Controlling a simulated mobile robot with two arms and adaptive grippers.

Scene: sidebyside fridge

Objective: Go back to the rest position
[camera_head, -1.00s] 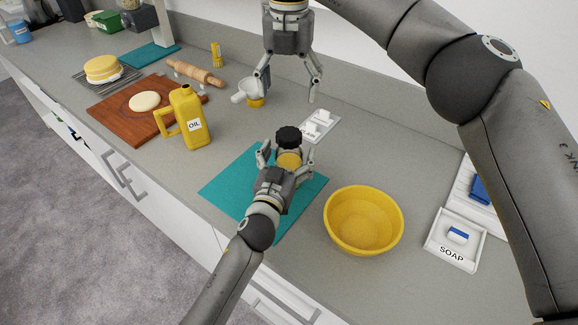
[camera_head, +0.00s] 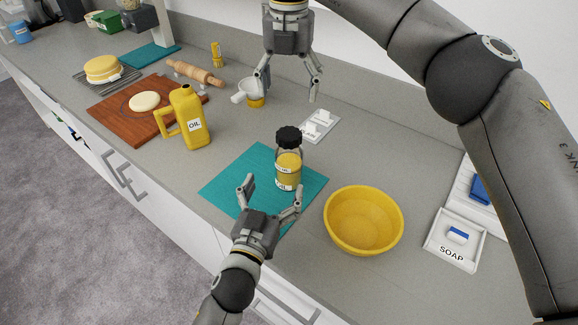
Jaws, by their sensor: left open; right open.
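My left gripper (camera_head: 271,190) is open and empty over the near part of the teal mat (camera_head: 224,183). It is apart from the glass jar (camera_head: 288,166), which stands upright on the mat just beyond its fingers. The jar has a black lid, yellow contents and a label too small to read fully. My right gripper (camera_head: 290,84) is open and empty, pointing down above the back of the counter. A small white cup with a yellow base (camera_head: 250,93) is near its left finger in the picture; I cannot tell whether they touch.
A yellow bowl (camera_head: 342,235) stands right of the mat, and a soap tray (camera_head: 437,236) is further right. A yellow oil jug (camera_head: 190,120) stands by a wooden board (camera_head: 113,113) with dough. A rolling pin (camera_head: 196,72) lies behind. Grey counter is free between jug and mat.

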